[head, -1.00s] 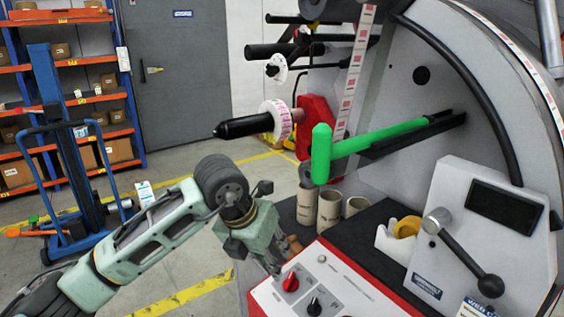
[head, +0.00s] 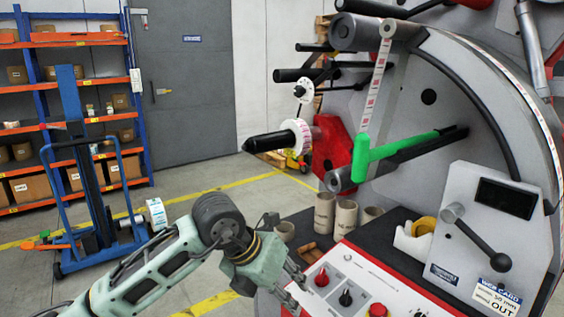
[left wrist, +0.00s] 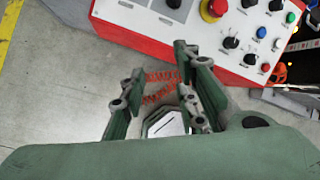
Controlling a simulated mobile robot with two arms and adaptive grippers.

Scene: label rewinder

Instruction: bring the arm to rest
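My left arm comes in from the lower left of the head view. Its green-grey gripper (head: 295,281) hangs beside the left edge of the red and white control panel (head: 349,288) of the rewinder. In the left wrist view the two fingers (left wrist: 158,88) stand apart with nothing gripped between them. That view looks down past the fingers at the floor and the panel (left wrist: 190,38) with its knobs and buttons. The exact gap between the gripper and the panel is unclear. My right gripper is in neither view.
The rewinder's black spindle (head: 270,142) carries a label roll (head: 297,135). A green bar (head: 402,146) sticks out nearby. Cardboard cores (head: 345,217) stand on the dark top behind the panel. A blue lift trolley (head: 88,180) and shelves are at left.

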